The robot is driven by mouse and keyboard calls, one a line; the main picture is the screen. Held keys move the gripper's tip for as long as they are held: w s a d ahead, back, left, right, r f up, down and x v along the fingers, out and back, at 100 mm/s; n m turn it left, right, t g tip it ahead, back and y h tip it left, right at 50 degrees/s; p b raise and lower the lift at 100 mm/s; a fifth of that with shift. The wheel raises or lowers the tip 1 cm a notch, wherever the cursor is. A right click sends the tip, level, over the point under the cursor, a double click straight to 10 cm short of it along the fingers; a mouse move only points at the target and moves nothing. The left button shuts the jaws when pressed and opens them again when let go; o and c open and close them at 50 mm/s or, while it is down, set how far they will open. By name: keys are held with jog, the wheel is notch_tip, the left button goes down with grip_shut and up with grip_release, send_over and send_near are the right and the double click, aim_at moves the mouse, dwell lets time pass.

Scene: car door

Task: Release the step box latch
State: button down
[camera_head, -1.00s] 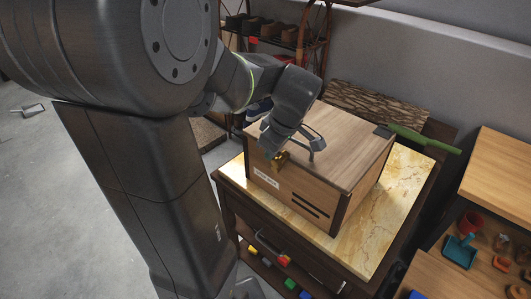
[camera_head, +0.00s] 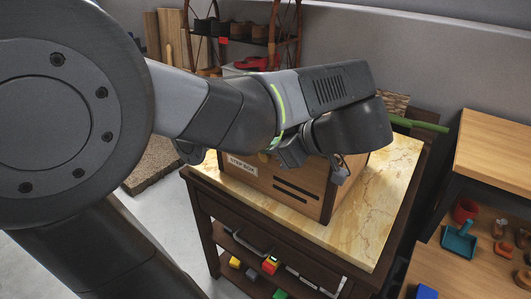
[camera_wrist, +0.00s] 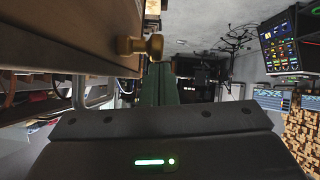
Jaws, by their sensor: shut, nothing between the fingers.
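The step box (camera_head: 302,197) is a wooden box with a white label and dark slots on its front, standing on a marble-topped cabinet. Its brass latch knob (camera_wrist: 148,46) sticks out from the wooden face in the wrist view. In the head view only a bit of brass (camera_head: 264,157) shows beside my wrist. My gripper (camera_wrist: 160,84) is shut and empty, with its fingers near the knob in the wrist view. I cannot tell whether they touch it. My arm hides most of the box lid in the head view.
The cabinet's marble top (camera_head: 385,195) has bare room to the right of the box. A green bar (camera_head: 418,124) lies behind it. A wooden workbench (camera_head: 495,160) stands at right, with a red cup and a blue scoop (camera_head: 460,241) on a lower shelf.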

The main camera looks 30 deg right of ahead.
jog(key=shift+s+d+f+b, duration=0.2)
jog(key=shift+s+f+b, duration=0.2)
jog(key=shift+f+b, duration=0.45)
